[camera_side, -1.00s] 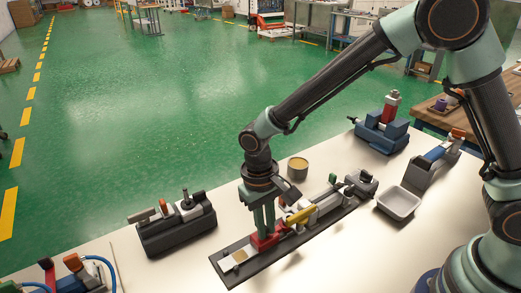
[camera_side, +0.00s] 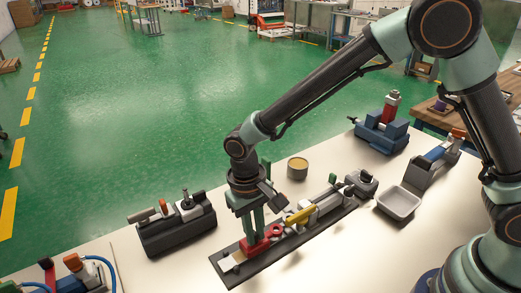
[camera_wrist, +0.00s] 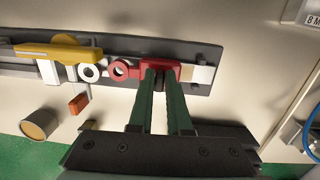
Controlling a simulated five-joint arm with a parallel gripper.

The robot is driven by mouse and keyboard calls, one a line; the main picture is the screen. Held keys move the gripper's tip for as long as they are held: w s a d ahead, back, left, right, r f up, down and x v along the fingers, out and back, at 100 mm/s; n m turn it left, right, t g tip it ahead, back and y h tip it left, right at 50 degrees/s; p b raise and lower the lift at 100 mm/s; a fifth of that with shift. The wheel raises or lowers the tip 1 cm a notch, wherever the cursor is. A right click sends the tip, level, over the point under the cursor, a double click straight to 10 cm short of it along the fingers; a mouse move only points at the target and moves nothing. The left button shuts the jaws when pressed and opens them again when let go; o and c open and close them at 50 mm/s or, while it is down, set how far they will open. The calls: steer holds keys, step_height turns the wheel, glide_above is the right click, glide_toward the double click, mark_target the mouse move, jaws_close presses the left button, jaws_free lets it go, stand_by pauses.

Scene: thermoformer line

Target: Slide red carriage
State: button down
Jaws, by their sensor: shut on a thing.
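The red carriage (camera_side: 255,247) sits on a long dark rail base (camera_side: 226,276) near the table's front edge. My gripper (camera_side: 255,236) points down with its green fingers shut on the carriage's upper part. In the wrist view, the carriage (camera_wrist: 172,66) shows between and beyond my fingertips (camera_wrist: 164,76). Its red ring (camera_wrist: 120,70) faces a white ring (camera_wrist: 89,72), with a small gap between them. A pale block (camera_wrist: 200,74) lies on the carriage's other side. The fingers hide part of the carriage.
A yellow lever (camera_side: 300,215) lies over the clamp on the same base. A round tin (camera_side: 297,168) stands behind it, and a pale tray (camera_side: 399,203) to the right. A dark fixture (camera_side: 174,228) stands to the left, with bare table between.

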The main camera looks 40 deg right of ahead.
steer(key=shift+a, duration=1.1)
steer(key=c, duration=0.8)
jaws_free()
steer(key=shift+r, duration=0.1)
step_height(320, 180, up, 12)
steer(key=w, duration=0.1)
steer(key=s+d+r+t+y, duration=0.1)
steer(key=d+r, duration=0.3)
steer(key=d, duration=0.2)
steer(key=d+r+t, duration=0.2)
steer(key=d+r, duration=0.1)
steer(key=d, duration=0.3)
steer(key=s+d+t, duration=0.1)
steer(key=s+d, duration=0.1)
steer(key=d, duration=0.2)
steer(key=s+d+t, duration=0.1)
steer(key=s+d, duration=0.1)
steer(key=d, duration=0.2)
steer(key=s+d+t, duration=0.1)
steer(key=s+d, duration=0.1)
steer(key=d, duration=0.2)
steer(key=shift+s+r, duration=0.25)
steer(key=shift+r, duration=0.15)
